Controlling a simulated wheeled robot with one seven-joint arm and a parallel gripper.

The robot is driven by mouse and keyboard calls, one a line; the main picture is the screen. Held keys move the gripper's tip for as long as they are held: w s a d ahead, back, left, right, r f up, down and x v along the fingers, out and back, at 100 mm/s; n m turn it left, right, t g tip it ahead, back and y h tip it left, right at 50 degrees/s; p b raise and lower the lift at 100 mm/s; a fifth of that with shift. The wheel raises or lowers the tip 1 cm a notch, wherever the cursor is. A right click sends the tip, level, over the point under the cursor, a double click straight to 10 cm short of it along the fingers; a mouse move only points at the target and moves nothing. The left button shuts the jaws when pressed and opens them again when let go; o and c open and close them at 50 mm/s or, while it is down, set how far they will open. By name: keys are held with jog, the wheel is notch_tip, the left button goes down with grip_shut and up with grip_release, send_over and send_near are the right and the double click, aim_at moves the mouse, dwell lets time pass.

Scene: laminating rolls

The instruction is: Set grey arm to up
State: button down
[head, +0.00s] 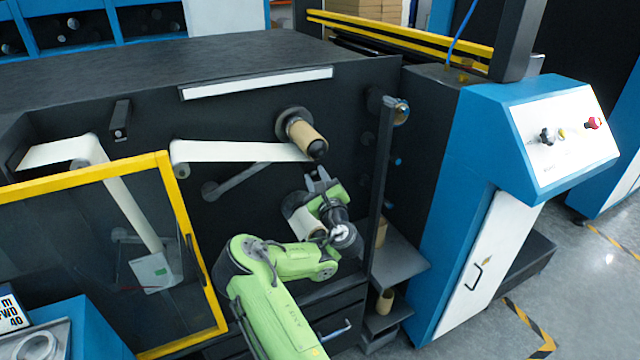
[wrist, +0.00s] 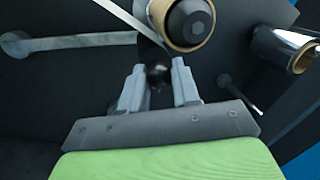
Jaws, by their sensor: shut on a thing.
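The grey arm (head: 240,179) is a slim bar on the dark machine face. In the head view it slopes up to the right from its round pivot (head: 210,191), and its far end passes behind the white web. In the wrist view the grey arm (wrist: 75,43) runs nearly level from the left toward the roll. A black ball knob (wrist: 157,74) sits between the fingertips of my gripper (wrist: 159,80), which is shut on it. My gripper (head: 316,182) is just below the cardboard-cored roll in the head view. The join between knob and bar is hidden.
The cardboard-cored roll (head: 301,134) sticks out close above my gripper, with the white web (head: 235,151) running left from it. A dark upright post (head: 382,170) stands to the right. A yellow-framed guard door (head: 190,235) is at the left.

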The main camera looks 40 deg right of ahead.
jog(key=shift+r, duration=0.15)
jog(key=c, duration=0.8)
grip_release()
jog(key=b+v, duration=1.2)
jog(key=v, duration=0.3)
jog(key=shift+s+a, duration=0.2)
jog(key=shift+s, duration=0.15)
